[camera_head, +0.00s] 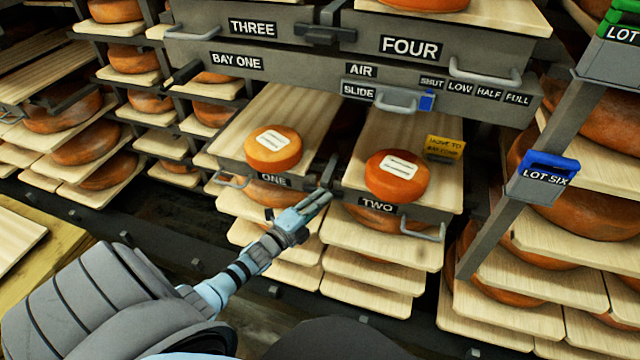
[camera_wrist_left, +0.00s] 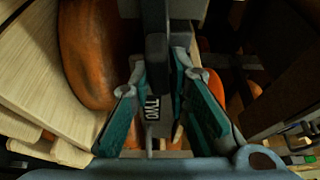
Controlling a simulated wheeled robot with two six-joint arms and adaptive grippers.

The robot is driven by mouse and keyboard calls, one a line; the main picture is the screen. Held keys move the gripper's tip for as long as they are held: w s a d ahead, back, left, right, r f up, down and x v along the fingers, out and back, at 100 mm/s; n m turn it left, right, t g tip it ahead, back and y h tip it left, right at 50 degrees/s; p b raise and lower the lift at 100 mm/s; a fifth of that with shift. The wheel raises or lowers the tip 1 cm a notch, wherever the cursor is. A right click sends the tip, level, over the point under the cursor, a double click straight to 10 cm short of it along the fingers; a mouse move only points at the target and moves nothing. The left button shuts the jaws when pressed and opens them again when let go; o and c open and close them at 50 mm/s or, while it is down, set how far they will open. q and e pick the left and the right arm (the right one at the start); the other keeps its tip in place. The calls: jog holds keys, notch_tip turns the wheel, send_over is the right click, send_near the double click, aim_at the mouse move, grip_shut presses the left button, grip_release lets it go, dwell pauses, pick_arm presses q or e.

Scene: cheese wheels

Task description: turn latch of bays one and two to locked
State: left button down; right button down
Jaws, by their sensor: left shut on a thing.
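The drawer fronts of bay one (camera_head: 222,175) and bay two (camera_head: 348,203) stand side by side, labelled ONE and TWO. Each drawer carries a board with an orange cheese wheel, the bay one wheel (camera_head: 272,149) and the bay two wheel (camera_head: 397,176). My left gripper (camera_head: 322,196) reaches in from the lower left to the gap between the two fronts. In the left wrist view its fingers close on the dark latch bar (camera_wrist_left: 157,62), beside an upside-down TWO label. The fingers partly hide the latch in the head view, so its setting is unclear. My right gripper is not in view.
Above are the drawers labelled THREE (camera_head: 225,27) and FOUR (camera_head: 390,50), with another latch (camera_head: 325,36) between them. An air slide (camera_head: 398,99) has a blue tab near SHUT. Lower boards and cheeses lie under the bays. A post with the LOT SIX tag (camera_head: 543,178) stands right.

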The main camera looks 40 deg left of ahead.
pick_arm(q)
jog(key=shift+s+f, duration=0.15)
jog(key=shift+f, duration=0.15)
dwell(0.4)
jog(key=c, duration=1.8)
grip_release()
jog(key=shift+o, duration=1.2)
jog(key=shift+r, duration=0.1)
jog(key=s, duration=1.1)
jog(key=shift+s+a, duration=0.3)
jog(key=shift+s, duration=0.1)
